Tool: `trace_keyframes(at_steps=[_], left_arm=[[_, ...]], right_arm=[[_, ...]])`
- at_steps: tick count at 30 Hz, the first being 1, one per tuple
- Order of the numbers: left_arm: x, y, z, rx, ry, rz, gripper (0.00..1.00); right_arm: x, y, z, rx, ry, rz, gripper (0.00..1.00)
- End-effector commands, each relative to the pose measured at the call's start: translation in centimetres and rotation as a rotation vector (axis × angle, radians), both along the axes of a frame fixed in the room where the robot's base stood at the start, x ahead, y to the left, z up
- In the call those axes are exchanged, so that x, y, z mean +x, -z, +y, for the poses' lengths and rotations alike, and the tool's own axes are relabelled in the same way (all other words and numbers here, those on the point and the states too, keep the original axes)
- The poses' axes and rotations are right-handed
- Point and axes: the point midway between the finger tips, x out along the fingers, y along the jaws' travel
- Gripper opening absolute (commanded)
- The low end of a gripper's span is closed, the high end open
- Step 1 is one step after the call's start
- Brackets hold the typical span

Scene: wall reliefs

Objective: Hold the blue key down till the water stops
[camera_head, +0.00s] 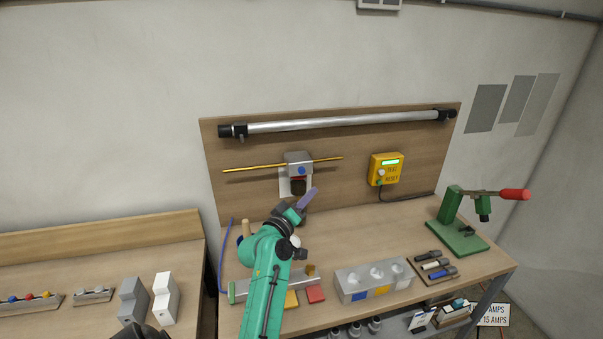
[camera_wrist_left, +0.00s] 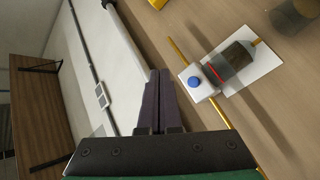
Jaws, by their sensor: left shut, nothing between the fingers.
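The blue key (camera_head: 302,170) is a small round button on the front of a grey block (camera_head: 298,157) on the wooden backboard. A thin golden pipe runs through the block. The key also shows in the left wrist view (camera_wrist_left: 194,82). A dark cup (camera_wrist_left: 232,62) with a red ring joins the block, with a white plate behind it. I cannot make out any water. My left gripper (camera_head: 312,191) is shut and empty, with its purple fingers a little below the block. In the left wrist view its fingertips (camera_wrist_left: 160,73) are left of the key and apart from it. My right gripper is not in view.
A yellow box (camera_head: 386,169) with a lit green display hangs to the right. A metal tube (camera_head: 340,121) crosses the board above. The bench holds a grey block with knobs (camera_head: 372,279), a tool tray (camera_head: 436,267) and a green press (camera_head: 462,238). The board around the key is clear.

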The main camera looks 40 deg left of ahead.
Motion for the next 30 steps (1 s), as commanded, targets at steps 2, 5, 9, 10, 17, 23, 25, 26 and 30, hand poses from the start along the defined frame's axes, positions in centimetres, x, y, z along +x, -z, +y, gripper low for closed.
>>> trace_keyframes(at_steps=[2, 5, 9, 10, 17, 23, 25, 26, 30], left_arm=[[0.0, -0.1, 0.1, -0.007, -0.003, -0.007, 0.0], [0.0, -0.1, 0.1, -0.005, -0.003, -0.006, 0.0], [0.0, 0.0, 0.1, -0.004, -0.002, -0.004, 0.0], [0.1, 0.0, 0.2, -0.003, -0.002, -0.004, 0.0], [1.4, 0.2, 2.0, 0.0, -0.002, -0.003, 0.0], [3.1, 0.3, 4.5, 0.001, -0.002, -0.003, 0.0], [3.7, 0.3, 5.3, 0.0, -0.002, -0.003, 0.0], [3.9, 0.3, 5.6, 0.001, -0.001, -0.003, 0.0], [4.7, 0.2, 6.8, 0.0, -0.001, -0.002, 0.0]], right_arm=[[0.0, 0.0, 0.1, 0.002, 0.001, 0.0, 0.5], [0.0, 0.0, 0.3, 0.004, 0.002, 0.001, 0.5], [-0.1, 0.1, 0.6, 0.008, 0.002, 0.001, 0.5], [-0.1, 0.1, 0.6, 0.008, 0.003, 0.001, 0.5], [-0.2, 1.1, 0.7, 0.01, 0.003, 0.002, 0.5], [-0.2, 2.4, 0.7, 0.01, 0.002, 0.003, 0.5], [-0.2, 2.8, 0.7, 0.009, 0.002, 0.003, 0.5], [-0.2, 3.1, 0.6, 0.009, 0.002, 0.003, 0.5], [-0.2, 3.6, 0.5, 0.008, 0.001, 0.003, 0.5]])
